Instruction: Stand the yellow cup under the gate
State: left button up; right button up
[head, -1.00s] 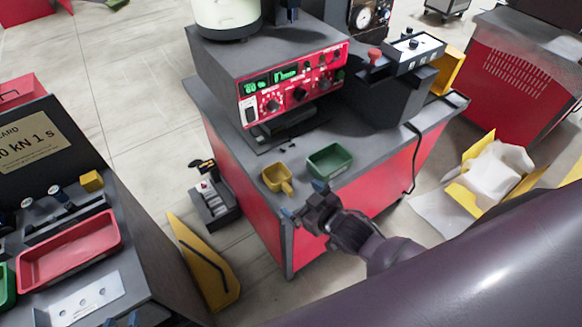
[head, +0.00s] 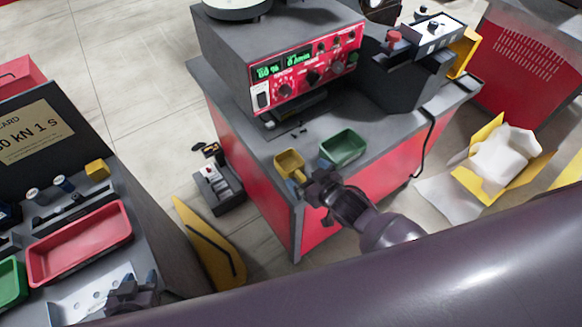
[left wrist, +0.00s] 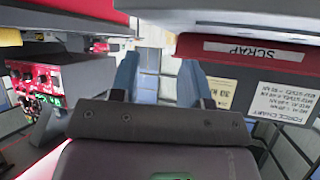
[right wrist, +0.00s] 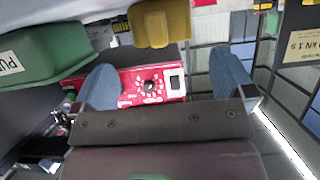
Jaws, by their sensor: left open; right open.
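The yellow cup (head: 287,162) stands on the grey bench top near its front left corner, its handle towards my right gripper. My right gripper (head: 311,184) is open and empty at the bench's front edge, close to the handle. In the right wrist view the cup (right wrist: 160,22) shows at the top, beyond the space between the open fingers (right wrist: 165,82). My left gripper (head: 130,287) is low at the left, over the other bench; its wrist view shows the fingers (left wrist: 158,80) apart with nothing between them. I cannot make out the gate clearly.
A green tray (head: 343,147) stands just right of the cup. The red-fronted control box (head: 300,75) is behind them. A red tray (head: 80,243) and small yellow block (head: 97,170) are on the left bench. A yellow floor piece (head: 212,245) stands between the benches.

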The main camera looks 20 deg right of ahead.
aim_at(297, 169)
jog(key=shift+x, duration=2.7)
jog(key=shift+s+a+f, duration=0.1)
jog(key=shift+a+f, duration=0.05)
jog(key=c, duration=1.1)
notch_tip(297, 169, up, 19)
jog(key=p, duration=0.1)
jog(key=s+d+r+m+h+b, duration=0.2)
jog(key=s+d+r+m+h, duration=0.1)
jog(key=d, duration=0.4)
jog(key=shift+s+r+m+t+h, duration=0.3)
jog(key=shift+s+m+t+h, duration=0.15)
jog(key=shift+h, duration=0.35)
